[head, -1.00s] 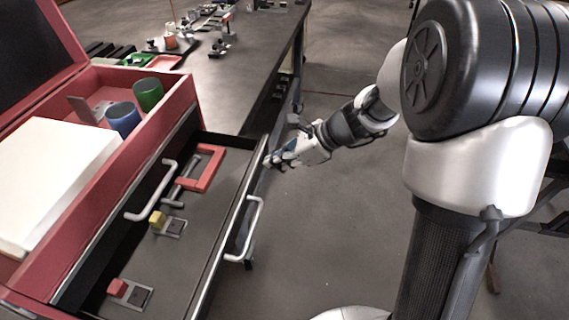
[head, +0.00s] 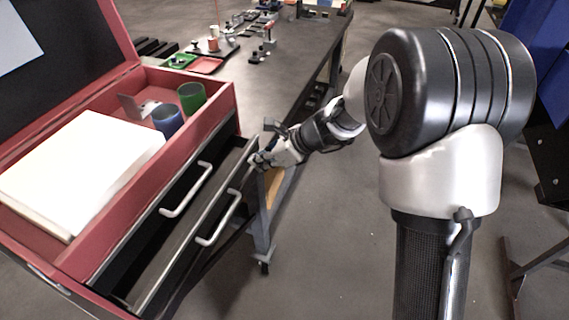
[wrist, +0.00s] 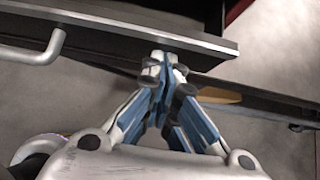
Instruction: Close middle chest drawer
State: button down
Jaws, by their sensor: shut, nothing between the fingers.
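The red tool chest (head: 225,105) stands at the left with its lid up. My gripper (head: 256,160) is at the far right end of the drawer front. In the wrist view the gripper (wrist: 160,62) is shut and empty, its tips at or against the drawer front (wrist: 130,30). Whether they touch is hard to tell. The drawer's handle (wrist: 35,50) lies to the left of the fingers.
The chest's top tray holds a white box (head: 80,165), a blue cup (head: 167,120) and a green cup (head: 191,98). A dark workbench (head: 280,75) with small parts and trays runs behind. The floor (head: 340,240) right of the drawer is clear.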

aim_at(244, 151)
jog(key=a, duration=0.2)
jog(key=w+a+p, duration=0.1)
jog(key=a, duration=0.1)
jog(key=w+a, duration=0.1)
jog(key=a, duration=0.1)
jog(key=shift+w+r, duration=0.1)
jog(key=shift+w, duration=0.15)
